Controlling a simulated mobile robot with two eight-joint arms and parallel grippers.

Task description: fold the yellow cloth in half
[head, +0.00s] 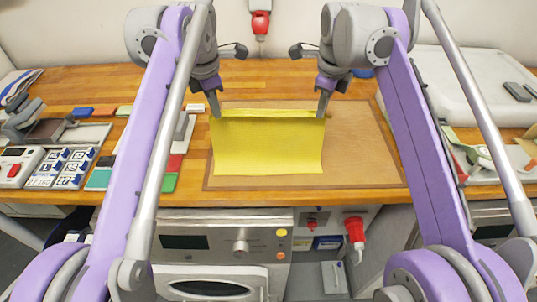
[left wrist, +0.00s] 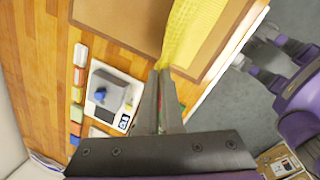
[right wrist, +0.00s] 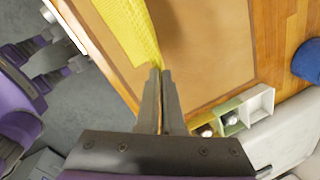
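The yellow cloth (head: 267,148) lies on the brown mat (head: 368,150) on the wooden bench, with its near part spread smooth. A narrow band along its far edge is raised or turned over, with a crease below it. My left gripper (head: 215,113) is shut on the cloth's far left corner. In the left wrist view the cloth (left wrist: 185,32) runs from the closed fingertips (left wrist: 162,75). My right gripper (head: 322,113) is shut on the far right corner. In the right wrist view the cloth (right wrist: 128,28) meets the closed fingertips (right wrist: 158,75). The fingertips hide the pinched corners.
Coloured blocks, a grey device and a label tray (head: 63,168) stand left of the mat. A white case (head: 470,85) and small trays are at the right. A blue round object (right wrist: 308,60) stands beyond the mat. The mat's right part is bare.

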